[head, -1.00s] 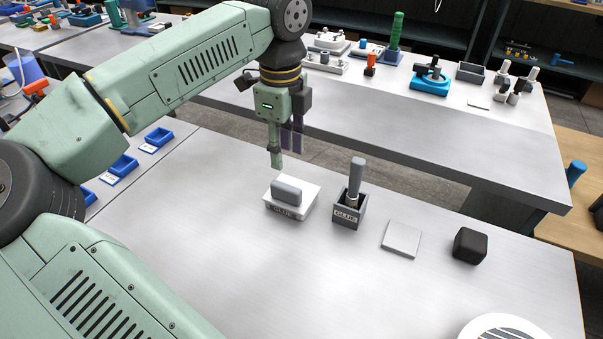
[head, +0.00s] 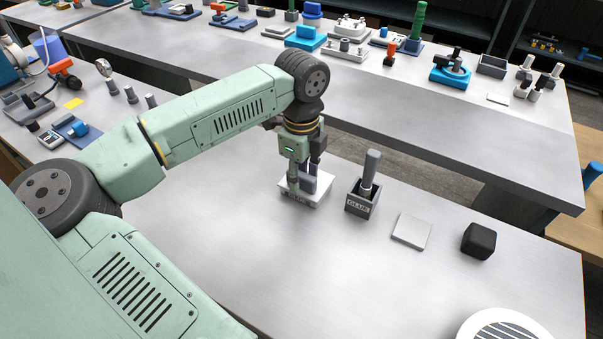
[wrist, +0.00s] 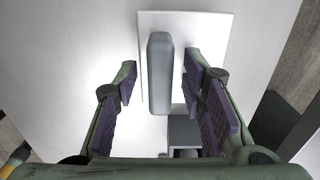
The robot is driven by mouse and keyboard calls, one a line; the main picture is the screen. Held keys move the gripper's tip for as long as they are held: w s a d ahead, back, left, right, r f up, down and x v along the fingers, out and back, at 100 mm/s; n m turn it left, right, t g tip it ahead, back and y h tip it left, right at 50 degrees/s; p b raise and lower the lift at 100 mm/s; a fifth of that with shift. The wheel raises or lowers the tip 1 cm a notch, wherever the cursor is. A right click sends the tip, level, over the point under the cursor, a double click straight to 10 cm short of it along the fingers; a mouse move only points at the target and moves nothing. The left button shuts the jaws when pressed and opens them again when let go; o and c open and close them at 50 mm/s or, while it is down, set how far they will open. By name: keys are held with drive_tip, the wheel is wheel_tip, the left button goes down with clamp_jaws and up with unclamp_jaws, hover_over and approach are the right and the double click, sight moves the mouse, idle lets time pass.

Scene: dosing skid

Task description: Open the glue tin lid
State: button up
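The glue tin lid (head: 318,193) is a white square plate with a raised grey bar handle (wrist: 160,75) on top. In the head view it sits on the metal table, with the tin under it mostly hidden by my gripper. My gripper (head: 304,188) is lowered over it. In the wrist view my gripper (wrist: 160,88) is open, with one purple-padded finger on each side of the handle. A gap shows on the left side; the right finger is closer to the handle.
A grey GLUE holder (head: 361,205) with an upright grey-handled tool (head: 371,168) stands just right of the tin. A flat grey plate (head: 411,231) and a black block (head: 479,241) lie farther right.

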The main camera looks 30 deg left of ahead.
drive_tip(key=shift+c, duration=0.4)
clamp_jaws()
idle(0.4)
